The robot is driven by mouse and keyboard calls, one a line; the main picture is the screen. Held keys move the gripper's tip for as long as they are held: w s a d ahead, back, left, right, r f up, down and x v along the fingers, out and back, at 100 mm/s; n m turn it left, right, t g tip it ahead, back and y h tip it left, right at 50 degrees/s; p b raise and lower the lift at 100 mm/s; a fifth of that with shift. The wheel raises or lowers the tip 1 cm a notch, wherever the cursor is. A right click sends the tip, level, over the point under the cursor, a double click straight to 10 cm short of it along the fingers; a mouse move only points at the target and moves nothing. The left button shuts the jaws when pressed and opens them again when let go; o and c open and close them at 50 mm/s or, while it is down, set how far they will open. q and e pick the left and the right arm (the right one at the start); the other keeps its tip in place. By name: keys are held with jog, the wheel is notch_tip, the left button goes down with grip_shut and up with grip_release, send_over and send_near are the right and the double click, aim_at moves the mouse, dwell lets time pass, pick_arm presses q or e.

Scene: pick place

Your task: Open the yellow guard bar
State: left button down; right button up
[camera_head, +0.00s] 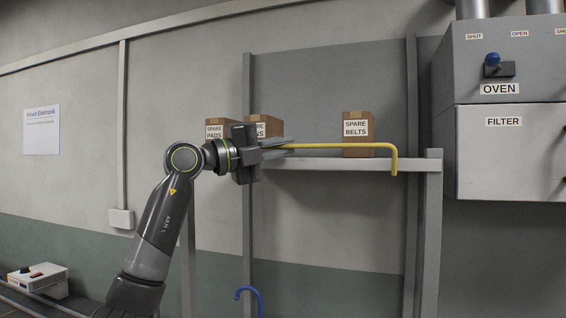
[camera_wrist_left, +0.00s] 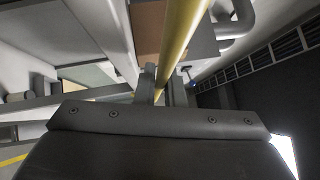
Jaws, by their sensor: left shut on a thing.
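The yellow guard bar (camera_head: 345,146) runs level along the front of a grey shelf in the head view, with its right end bent downward. My left gripper (camera_head: 278,148) is at the bar's left part, coming from the left with its fingers shut on it. In the left wrist view the yellow bar (camera_wrist_left: 181,40) passes between the fingers (camera_wrist_left: 163,88) and runs up the picture. The bar's left end is hidden behind the gripper. My right gripper is not in view.
Cardboard boxes stand on the shelf (camera_head: 345,164), including a SPARE BELTS box (camera_head: 358,135) behind the bar. A grey oven and filter cabinet (camera_head: 510,150) stands at the right. A blue hook (camera_head: 248,291) is below the shelf.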

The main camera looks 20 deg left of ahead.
pick_arm(q)
jog(key=s+f+m+h+b, duration=0.1)
jog(key=m+h, duration=0.1)
jog(key=s+f+m+h+b, duration=0.1)
jog(key=m+h+b, duration=0.1)
jog(key=m, duration=0.1)
jog(key=f+m+h+b, duration=0.1)
jog(key=m+h+b, duration=0.1)
jog(key=m, duration=0.1)
jog(key=shift+s+g, duration=0.4)
jog(key=shift+s+a+f, duration=0.1)
jog(key=shift+s+f, duration=0.2)
jog(key=shift+f, duration=0.6)
jog(key=c, duration=1.8)
grip_release()
jog(key=shift+w, duration=0.1)
